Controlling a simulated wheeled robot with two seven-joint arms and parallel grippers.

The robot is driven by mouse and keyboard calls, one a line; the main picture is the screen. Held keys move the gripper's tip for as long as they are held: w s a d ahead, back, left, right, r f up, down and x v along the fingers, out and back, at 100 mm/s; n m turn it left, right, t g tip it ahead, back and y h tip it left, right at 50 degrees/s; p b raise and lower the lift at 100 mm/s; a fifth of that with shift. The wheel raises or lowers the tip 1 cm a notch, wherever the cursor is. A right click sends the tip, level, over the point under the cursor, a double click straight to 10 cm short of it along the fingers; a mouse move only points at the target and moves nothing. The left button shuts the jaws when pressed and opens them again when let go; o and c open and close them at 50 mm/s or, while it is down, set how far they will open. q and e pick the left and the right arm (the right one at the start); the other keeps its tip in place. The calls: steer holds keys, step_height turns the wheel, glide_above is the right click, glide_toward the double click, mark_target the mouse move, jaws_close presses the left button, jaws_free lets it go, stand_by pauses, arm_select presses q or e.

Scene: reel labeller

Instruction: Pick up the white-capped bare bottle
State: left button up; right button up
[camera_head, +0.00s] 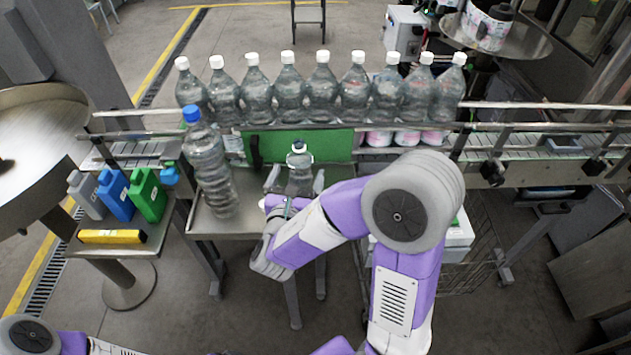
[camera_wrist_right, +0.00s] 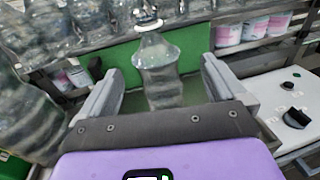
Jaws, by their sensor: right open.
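The white-capped bare bottle (camera_head: 299,170) is small and clear and stands upright on the metal tray in front of the green panel. It also shows in the right wrist view (camera_wrist_right: 158,70), upright, between the fingers. My right gripper (camera_head: 296,184) is open, with one finger on each side of the bottle and a gap on both sides. Its fingers also show in the right wrist view (camera_wrist_right: 155,82). My left gripper is not visible; only a bit of that arm shows at the lower left.
A large blue-capped bottle (camera_head: 209,165) stands left of the bare bottle. A row of several white-capped bottles (camera_head: 322,88) stands behind on the conveyor. Jugs (camera_head: 147,195) and a yellow tool (camera_head: 112,237) are on a side table. A white box with a black knob (camera_wrist_right: 293,117) is at right.

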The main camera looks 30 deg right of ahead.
mark_target(301, 156)
steer(key=shift+w+d, duration=0.3)
steer(key=shift+d, duration=0.05)
steer(key=x, duration=0.1)
steer(key=p+x, duration=0.1)
steer(key=x, duration=0.1)
steer(key=p+x, duration=0.1)
steer(key=x, duration=0.1)
steer(key=shift+w+r, duration=0.4)
steer(key=shift+w+d+f, duration=0.1)
steer(key=shift+w+d, duration=0.2)
steer(key=shift+w, duration=0.15)
jaws_close()
